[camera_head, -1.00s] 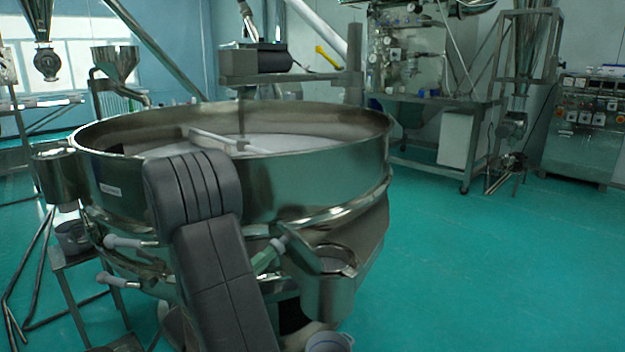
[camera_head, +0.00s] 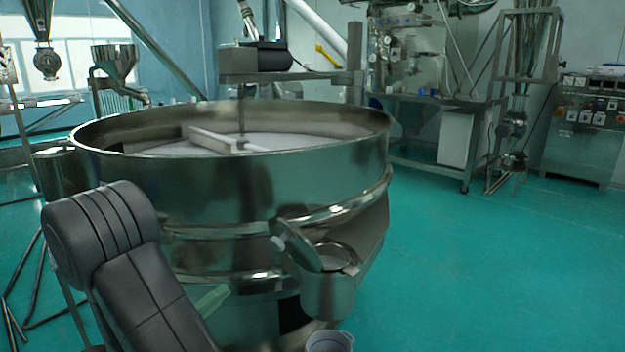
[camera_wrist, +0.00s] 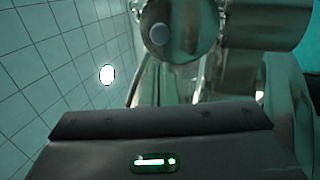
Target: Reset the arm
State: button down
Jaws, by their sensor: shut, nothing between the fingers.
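My arm's dark padded link (camera_head: 140,270) stands at the lower left in the head view, in front of the left side of the sieve. My gripper (camera_wrist: 160,120) shows in the wrist view as a dark block with a lit green indicator; it is shut and holds nothing. Its fingertips are not clear there, and I cannot make out the gripper in the head view. The vibrating sieve (camera_head: 240,180) is a large round steel drum with pale material inside. Its outlet chute (camera_head: 330,290) has a tilted round lid.
A pale container (camera_head: 330,342) stands below the chute, cut by the lower edge. A small steel funnel (camera_head: 115,62) stands behind on the left. A machine bench (camera_head: 430,102) and a control cabinet (camera_head: 585,140) stand at the back right. The green floor (camera_head: 480,270) on the right is clear.

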jog(key=shift+s+a+f, duration=0.15)
jog(key=shift+s+a, duration=0.1)
